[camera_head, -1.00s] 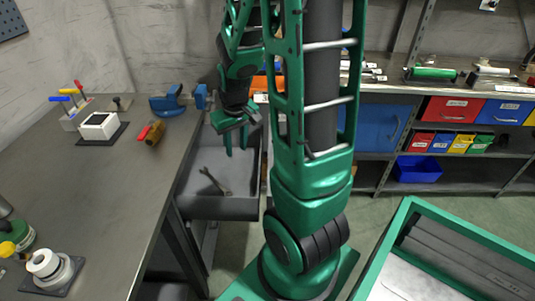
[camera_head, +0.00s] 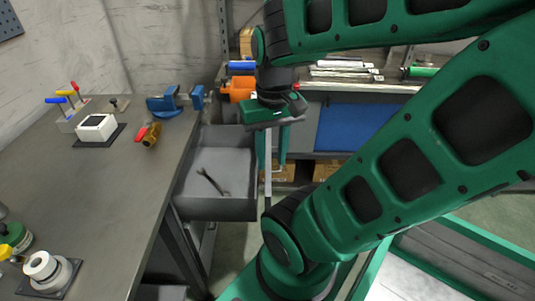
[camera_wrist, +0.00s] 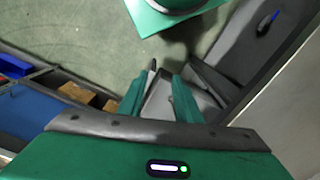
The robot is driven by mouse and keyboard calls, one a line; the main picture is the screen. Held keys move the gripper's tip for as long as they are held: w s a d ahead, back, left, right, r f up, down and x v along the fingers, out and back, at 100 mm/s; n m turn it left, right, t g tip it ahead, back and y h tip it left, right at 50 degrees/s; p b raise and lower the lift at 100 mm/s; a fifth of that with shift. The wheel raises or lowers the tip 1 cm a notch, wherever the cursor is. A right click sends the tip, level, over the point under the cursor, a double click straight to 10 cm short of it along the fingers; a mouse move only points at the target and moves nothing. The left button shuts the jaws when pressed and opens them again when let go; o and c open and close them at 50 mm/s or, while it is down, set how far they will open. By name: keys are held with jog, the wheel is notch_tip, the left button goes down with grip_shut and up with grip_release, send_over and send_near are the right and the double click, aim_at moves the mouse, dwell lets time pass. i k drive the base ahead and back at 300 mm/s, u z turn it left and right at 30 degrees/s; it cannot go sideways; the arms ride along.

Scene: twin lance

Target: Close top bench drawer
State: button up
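The top bench drawer (camera_head: 217,207) is pulled out from the right side of the grey workbench (camera_head: 112,215). A wrench (camera_head: 213,183) lies inside it. My gripper (camera_head: 272,168) is just right of the drawer's outer end, with its fingers pointing down. A gap shows between the fingers, and nothing is seen held there. In the wrist view, my gripper (camera_wrist: 157,98) also has its fingers apart, with grey surfaces close beyond them. I cannot tell whether a finger touches the drawer.
A blue vise (camera_head: 172,102), a white box-shaped part (camera_head: 97,127) and a brass valve (camera_head: 149,135) are on the bench. A shelf unit with a blue drawer front (camera_head: 355,127) stands behind my gripper. A green-framed cart (camera_head: 480,236) is at lower right.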

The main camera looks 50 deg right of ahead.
aim_at(226, 153)
jog(key=k, duration=1)
jog(key=z, duration=0.8)
jog(key=i, duration=0.5)
jog(key=u, duration=0.05)
